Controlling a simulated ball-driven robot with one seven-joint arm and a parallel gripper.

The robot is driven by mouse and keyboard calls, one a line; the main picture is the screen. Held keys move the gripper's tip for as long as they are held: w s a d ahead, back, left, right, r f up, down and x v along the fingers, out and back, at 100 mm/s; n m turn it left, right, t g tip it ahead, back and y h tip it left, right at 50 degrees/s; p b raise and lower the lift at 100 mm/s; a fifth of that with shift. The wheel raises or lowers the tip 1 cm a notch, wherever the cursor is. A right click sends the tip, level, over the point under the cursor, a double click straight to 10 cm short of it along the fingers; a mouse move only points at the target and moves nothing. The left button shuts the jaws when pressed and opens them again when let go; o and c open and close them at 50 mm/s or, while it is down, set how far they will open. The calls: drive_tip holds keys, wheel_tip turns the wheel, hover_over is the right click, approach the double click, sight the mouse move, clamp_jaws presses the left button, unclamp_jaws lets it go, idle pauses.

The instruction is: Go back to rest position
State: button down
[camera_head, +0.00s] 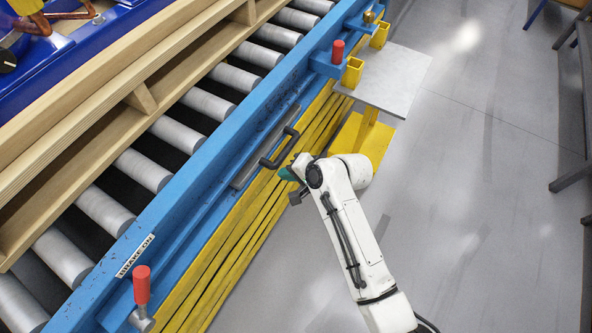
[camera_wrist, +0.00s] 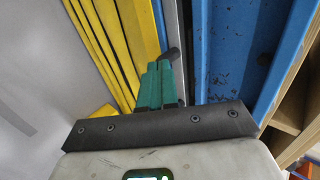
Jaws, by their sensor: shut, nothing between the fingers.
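My gripper (camera_head: 290,175) is at the end of my white arm, close to the black handle (camera_head: 280,149) on the side of the blue conveyor frame (camera_head: 215,135). In the wrist view, the green fingers of my gripper (camera_wrist: 157,72) are together with nothing between them. The dark end of the handle (camera_wrist: 173,54) shows just beyond the fingertips. I cannot tell whether the fingers touch it.
Rollers (camera_head: 205,104) carry a wooden pallet (camera_head: 110,90) at the left. Red-capped levers (camera_head: 141,285) stand on the blue frame. Yellow bars (camera_head: 245,225) run along its side. A grey plate (camera_head: 390,78) stands at the top. Grey floor (camera_head: 480,200) at the right is open.

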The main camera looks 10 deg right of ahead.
drive_tip(key=shift+v, duration=1.6)
drive_tip(key=s+d+n+g+h, duration=0.2)
drive_tip(key=s+d+n+h, duration=0.1)
drive_tip(key=s+d, duration=0.8)
drive_tip(key=s+d+n+g+h, duration=0.2)
drive_tip(key=s+d, duration=1)
drive_tip(key=s, duration=0.8)
drive_tip(key=n+h, duration=0.1)
drive_tip(key=h, duration=0.1)
drive_tip(key=shift+s+d+r+n+g+h, duration=0.2)
drive_tip(key=shift+s+d+n+g+h, duration=0.1)
drive_tip(key=shift+n+h, duration=0.1)
drive_tip(key=shift+w+a, duration=0.1)
